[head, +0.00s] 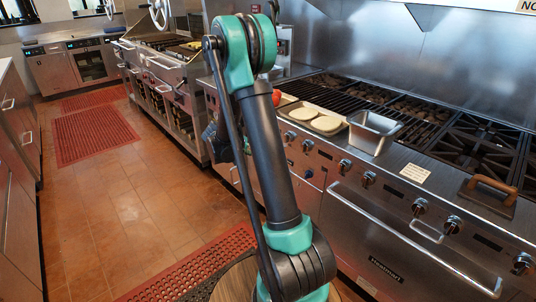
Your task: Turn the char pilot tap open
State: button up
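The char grill (300,88) has dark grate bars and a steel front panel with several round knobs (345,166). A small blue round fitting (308,174) sits low on the panel, just right of my arm. I cannot tell which part is the pilot tap; it may be hidden behind my arm. My gripper (214,142) seems to be the dark shape left of my upright arm link, near the front of the range. It is mostly hidden, and its fingers and any contact cannot be made out.
A tray (287,117) with two pale round patties and a steel pan (372,132) stand on the range top. A wooden-handled press (489,190) lies at right. An oven door handle (400,235) juts out. The tiled aisle (130,205) at left is clear, with red mats.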

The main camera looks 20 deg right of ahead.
jog(key=w+a+f+m+t+h, duration=0.15)
jog(key=w+f+m+h, duration=0.6)
jog(key=w+f, duration=0.8)
jog(key=s+x, duration=0.1)
jog(key=x, duration=1.5)
jog(key=shift+d+h, duration=0.35)
jog(key=shift+n+t, duration=0.25)
jog(key=c, duration=1.1)
